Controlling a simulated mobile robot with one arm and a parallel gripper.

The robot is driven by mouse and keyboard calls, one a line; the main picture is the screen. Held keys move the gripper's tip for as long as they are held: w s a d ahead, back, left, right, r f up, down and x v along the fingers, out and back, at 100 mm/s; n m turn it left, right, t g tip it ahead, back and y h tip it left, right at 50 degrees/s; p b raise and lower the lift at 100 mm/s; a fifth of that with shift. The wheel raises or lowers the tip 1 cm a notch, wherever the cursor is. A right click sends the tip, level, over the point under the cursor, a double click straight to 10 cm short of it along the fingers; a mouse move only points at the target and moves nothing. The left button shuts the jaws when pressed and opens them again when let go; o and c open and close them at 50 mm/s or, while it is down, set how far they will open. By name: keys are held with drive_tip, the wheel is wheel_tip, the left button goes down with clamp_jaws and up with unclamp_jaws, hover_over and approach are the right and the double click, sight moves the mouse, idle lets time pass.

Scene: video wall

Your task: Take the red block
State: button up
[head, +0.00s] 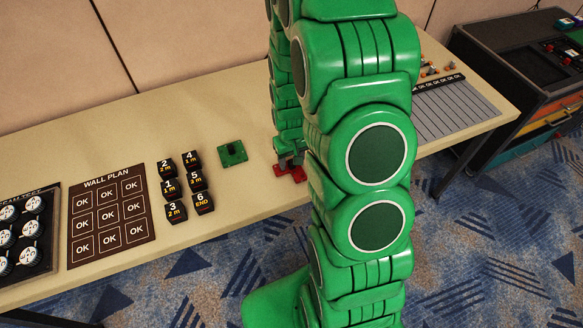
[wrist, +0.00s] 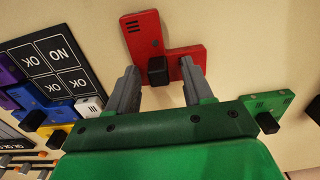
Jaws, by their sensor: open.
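The red block (wrist: 144,37) is a flat L-shaped piece with a black knob (wrist: 157,70) on it, lying on the table. In the head view the red block (head: 291,175) shows near the table's front edge, partly hidden by my arm. My gripper (wrist: 160,84) is open, with its two grey fingers on either side of the black knob, which stands between the fingertips. In the head view my gripper (head: 290,160) points down at the red block. I cannot tell whether the fingers touch it.
A green block (head: 232,153) lies left of the red block. Several numbered black blocks (head: 184,185) and a brown wall plan board (head: 109,211) lie farther left. Blue and yellow pieces (wrist: 43,110) and a dark OK board (wrist: 62,66) show in the wrist view. A cart (head: 530,60) stands right.

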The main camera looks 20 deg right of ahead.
drive_tip(key=shift+c, duration=0.5)
clamp_jaws()
drive_tip(key=shift+r, duration=0.25)
